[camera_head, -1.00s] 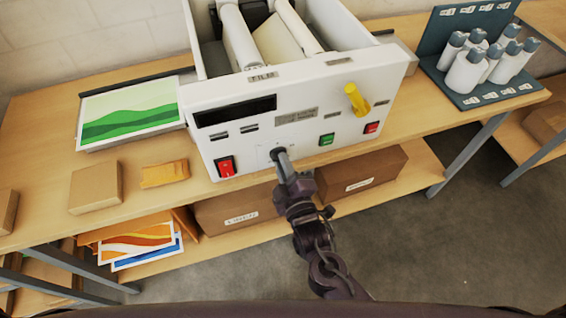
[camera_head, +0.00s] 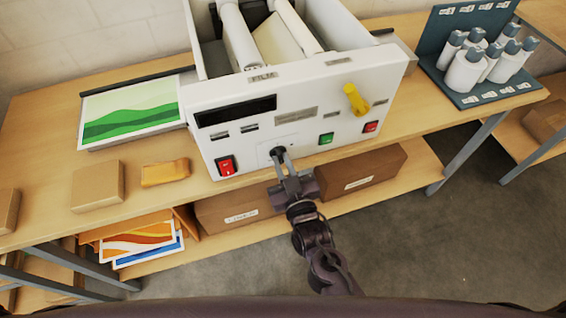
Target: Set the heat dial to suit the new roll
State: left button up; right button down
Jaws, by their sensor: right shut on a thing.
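The white roll laminator (camera_head: 235,152) stands on the wooden bench, its front panel facing me. The heat dial (camera_head: 277,152) is a small dark knob low in the middle of that panel. My right gripper (camera_head: 281,157) reaches up from below and is shut on the dial, its fingers at either side of the knob. The fingers cover part of the dial, and its setting is too small to read. The film roll (camera_head: 240,38) sits in the open top. My left gripper is out of view.
A red switch (camera_head: 226,166), a green button (camera_head: 326,139), another red button (camera_head: 371,127) and a yellow lever (camera_head: 355,99) are on the panel. White bottles (camera_head: 466,70) stand at right. Boxes (camera_head: 362,172) fill the shelf below.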

jog(key=m, duration=0.3)
jog(key=shift+m, duration=2.1)
jog(key=c, duration=1.5)
grip_release()
jog(key=shift+o, duration=0.2)
jog(key=b+v, duration=0.1)
jog(key=v, duration=0.6)
jog(key=shift+s+d+b, duration=0.15)
jog(key=shift+s+b, duration=0.2)
jog(key=shift+b, duration=0.05)
